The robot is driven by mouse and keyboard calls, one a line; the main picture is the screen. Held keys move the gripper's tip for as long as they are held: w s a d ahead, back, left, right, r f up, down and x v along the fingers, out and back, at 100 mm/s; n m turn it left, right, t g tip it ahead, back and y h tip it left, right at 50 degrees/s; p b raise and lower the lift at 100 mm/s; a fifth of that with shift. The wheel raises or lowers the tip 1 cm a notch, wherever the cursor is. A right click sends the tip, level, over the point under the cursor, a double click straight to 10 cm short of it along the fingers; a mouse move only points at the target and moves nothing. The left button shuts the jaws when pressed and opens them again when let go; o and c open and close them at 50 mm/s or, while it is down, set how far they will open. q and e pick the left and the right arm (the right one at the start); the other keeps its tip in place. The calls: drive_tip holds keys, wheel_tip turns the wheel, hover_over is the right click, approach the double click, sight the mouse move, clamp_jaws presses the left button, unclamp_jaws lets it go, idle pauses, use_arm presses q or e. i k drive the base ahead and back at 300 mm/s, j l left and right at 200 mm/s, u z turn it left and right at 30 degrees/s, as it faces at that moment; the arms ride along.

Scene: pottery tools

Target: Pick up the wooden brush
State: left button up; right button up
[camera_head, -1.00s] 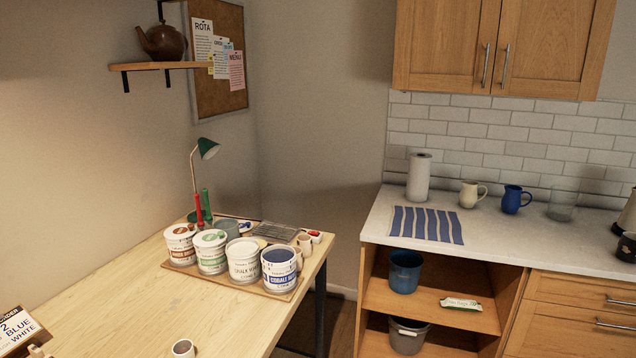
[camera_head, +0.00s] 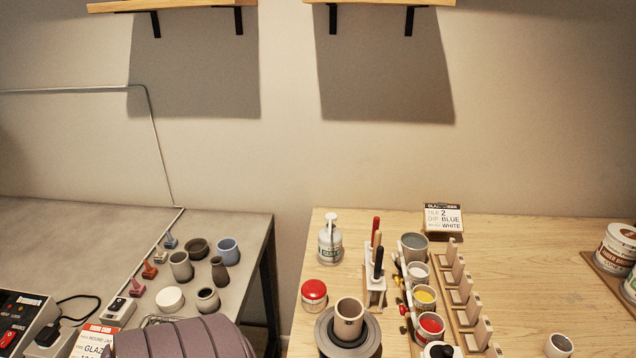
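A white holder (camera_head: 374,290) stands on the wooden table, with several upright handled tools in it. One has a red handle, one a black handle, and one a tan wooden-looking handle (camera_head: 376,240). The tan one may be the wooden brush; its lower end is hidden in the holder, so I cannot tell.
The wooden table (camera_head: 540,250) also bears a red-lidded jar (camera_head: 314,294), a pump bottle (camera_head: 331,240), a beige cup (camera_head: 349,318), glaze cups, a wooden rack (camera_head: 465,300) and a sign (camera_head: 443,217). A grey table (camera_head: 60,230) with small pots stands left, across a gap.

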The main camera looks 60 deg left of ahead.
sight(378, 237)
drive_tip(key=u, duration=1.45)
